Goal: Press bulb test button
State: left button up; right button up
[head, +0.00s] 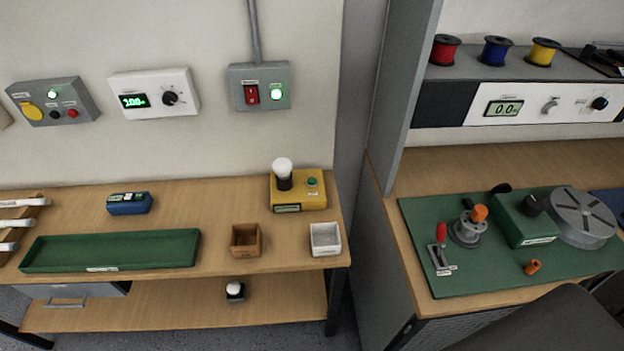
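A yellow test box (298,194) stands at the back right of the left wooden bench. A white bulb (282,165) sits upright in a black socket on its left side. A green button (312,182) is on its top to the right of the bulb, and the bulb does not look lit. A label shows on the box's front. Neither of my grippers is in the head view. A dark grey shape at the bottom right may be part of my arm; nothing of it touches the box.
The wooden bench (185,220) holds a green tray (190,248), a blue meter (130,203), a brown box (245,240) and a white box (325,238). A wall switch box (260,86) shows a lit green lamp. A second bench with a green mat (475,275) stands right.

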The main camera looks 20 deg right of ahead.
grip_shut()
dwell(1.4)
